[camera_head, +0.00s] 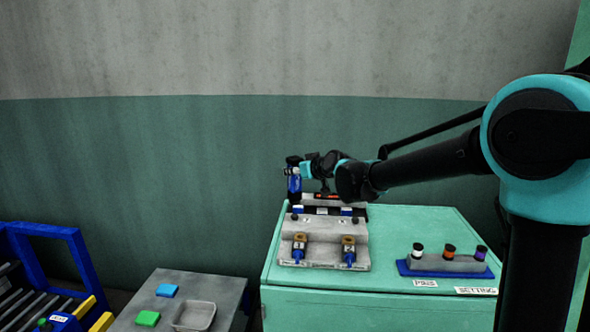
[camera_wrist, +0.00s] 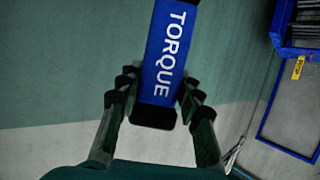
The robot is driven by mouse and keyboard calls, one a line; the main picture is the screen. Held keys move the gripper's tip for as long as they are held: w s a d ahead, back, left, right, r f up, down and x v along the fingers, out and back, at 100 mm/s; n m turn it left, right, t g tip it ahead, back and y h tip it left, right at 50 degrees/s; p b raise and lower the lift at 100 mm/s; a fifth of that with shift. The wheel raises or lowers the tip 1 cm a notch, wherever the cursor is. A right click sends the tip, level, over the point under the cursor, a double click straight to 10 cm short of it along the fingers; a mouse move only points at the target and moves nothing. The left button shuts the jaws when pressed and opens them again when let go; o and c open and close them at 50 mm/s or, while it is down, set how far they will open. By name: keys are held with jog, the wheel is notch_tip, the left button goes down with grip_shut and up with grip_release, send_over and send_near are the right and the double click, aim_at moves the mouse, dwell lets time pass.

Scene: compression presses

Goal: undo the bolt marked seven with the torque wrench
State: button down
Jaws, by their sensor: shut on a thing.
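The torque wrench (camera_wrist: 172,50), blue with black ends and white lettering TORQUE, is between the fingers of my gripper (camera_wrist: 158,92) in the wrist view. My gripper (camera_head: 296,162) is shut on it. In the head view the blue wrench (camera_head: 294,184) hangs roughly upright over the back left of a grey stepped fixture (camera_head: 325,224). I cannot tell whether its lower end touches anything. Two brass-coloured fittings with blue parts, left (camera_head: 299,246) and right (camera_head: 348,248), stand at the fixture's front. No number seven is readable, so I cannot tell which bolt bears it.
The fixture stands on a green cabinet (camera_head: 380,300). To its right, a blue-based rack (camera_head: 446,264) holds three dark cylinders with white, orange and purple bands. A grey table (camera_head: 152,292) with a tray (camera_head: 194,316) is lower left. A blue-framed roller conveyor (camera_head: 45,232) is far left.

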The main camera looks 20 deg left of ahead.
aim_at(297, 185)
jog(key=shift+f, duration=3.3)
dwell(0.5)
jog(key=shift+r, duration=0.5)
dwell(2.0)
jog(key=shift+r, duration=2.95)
